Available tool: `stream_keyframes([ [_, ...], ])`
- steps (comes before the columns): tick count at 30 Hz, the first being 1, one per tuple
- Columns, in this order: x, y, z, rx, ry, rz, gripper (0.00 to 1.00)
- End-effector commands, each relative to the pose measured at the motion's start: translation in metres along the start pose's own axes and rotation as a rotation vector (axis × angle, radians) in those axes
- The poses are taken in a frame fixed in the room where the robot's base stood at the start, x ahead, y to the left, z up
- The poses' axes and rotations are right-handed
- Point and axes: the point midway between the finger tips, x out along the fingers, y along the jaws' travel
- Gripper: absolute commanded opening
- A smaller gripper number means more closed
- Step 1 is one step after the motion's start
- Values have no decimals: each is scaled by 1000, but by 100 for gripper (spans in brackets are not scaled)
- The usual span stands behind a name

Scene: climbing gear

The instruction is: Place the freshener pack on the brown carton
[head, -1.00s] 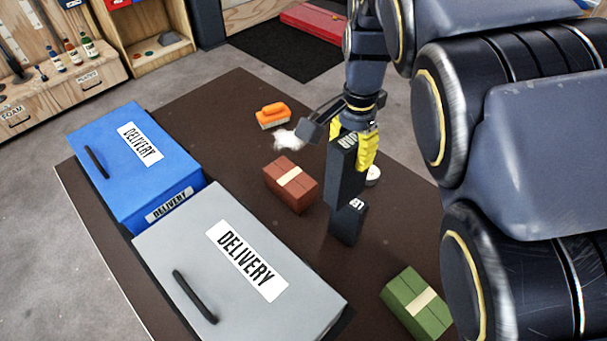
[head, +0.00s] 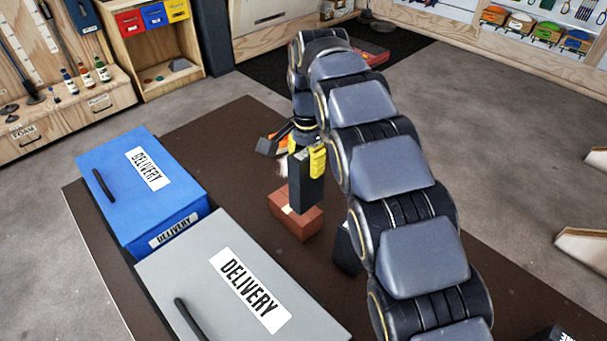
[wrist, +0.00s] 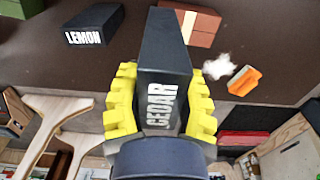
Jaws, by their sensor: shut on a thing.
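My gripper (head: 306,158), with yellow fingers, is shut on a black freshener pack (head: 305,192). In the wrist view the pack (wrist: 165,60) sits between both fingers of my gripper (wrist: 160,98) and reads CEDAR. The brown carton (head: 295,226), reddish with a pale tape band, stands on the dark mat. In the head view the held pack's lower end overlaps the carton's top; I cannot tell if they touch. In the wrist view the carton (wrist: 203,30) shows beyond the pack, to the right. A second black pack (head: 346,252), marked LEMON in the wrist view (wrist: 95,25), stands partly behind my arm.
Blue (head: 115,180) and grey (head: 205,265) delivery boxes stand left of the carton. An orange brush (wrist: 243,80) and white fluff (wrist: 217,67) lie near it. A green carton (wrist: 20,8) shows at the wrist view's corner. Bare dark mat (head: 225,150) lies behind.

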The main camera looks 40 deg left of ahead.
Motion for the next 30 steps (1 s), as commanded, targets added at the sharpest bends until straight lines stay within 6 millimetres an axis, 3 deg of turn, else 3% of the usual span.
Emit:
stream_keyframes([
  [3, 18, -12, -8, -1, -3, 0, 3],
  [9, 31, -22, -15, 1, -1, -1, 3],
  [17, 38, -28, -19, 0, 1, -4, 3],
  [24, 69, -28, -19, 0, -1, 2, 3],
  [30, 71, -28, -20, 0, 1, -1, 3],
])
